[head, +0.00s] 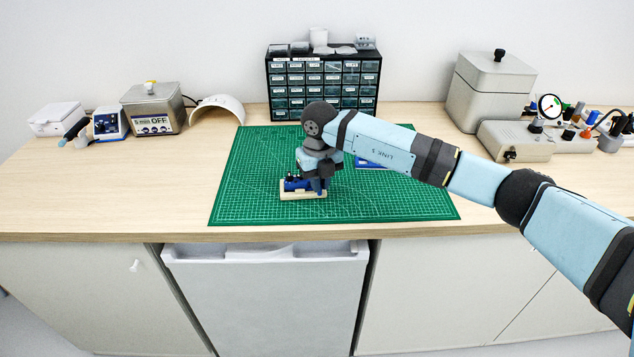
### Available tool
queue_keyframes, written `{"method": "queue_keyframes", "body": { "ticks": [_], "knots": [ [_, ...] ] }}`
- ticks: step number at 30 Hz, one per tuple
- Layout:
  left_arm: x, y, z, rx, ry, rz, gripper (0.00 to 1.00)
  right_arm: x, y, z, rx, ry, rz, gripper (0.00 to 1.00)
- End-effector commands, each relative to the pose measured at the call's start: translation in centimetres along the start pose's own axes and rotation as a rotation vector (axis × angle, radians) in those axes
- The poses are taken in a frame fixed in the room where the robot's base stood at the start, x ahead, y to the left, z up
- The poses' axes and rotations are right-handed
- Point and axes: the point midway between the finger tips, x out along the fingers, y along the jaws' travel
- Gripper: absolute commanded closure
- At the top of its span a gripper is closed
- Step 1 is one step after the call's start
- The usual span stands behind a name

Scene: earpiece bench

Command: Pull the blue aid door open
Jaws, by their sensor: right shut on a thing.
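The blue aid (293,184) is a small dark blue piece resting in a cream holder (291,196) on the green mat. My right gripper (319,186) points down at the right end of the aid and is shut on part of it. The fingers and wrist hide that end, so I cannot tell how far the door is open. My left gripper is not in view.
The green cutting mat (405,204) has free room around the holder. A blue tray (372,163) lies partly behind my right arm. A drawer cabinet (287,90) stands at the back. Devices (516,140) stand at the right, and a cleaner (153,110) at the left.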

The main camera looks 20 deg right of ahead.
Motion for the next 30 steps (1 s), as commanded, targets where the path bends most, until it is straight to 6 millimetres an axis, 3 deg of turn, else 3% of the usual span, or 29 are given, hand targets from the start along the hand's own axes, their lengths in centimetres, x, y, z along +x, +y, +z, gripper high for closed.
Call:
{"method": "queue_keyframes", "body": {
  "ticks": [30],
  "knots": [
    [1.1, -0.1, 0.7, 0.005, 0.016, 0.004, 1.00, 0.1, -2.8, -0.4, -0.507, -0.004, -0.001, 1.00]
  ]
}}
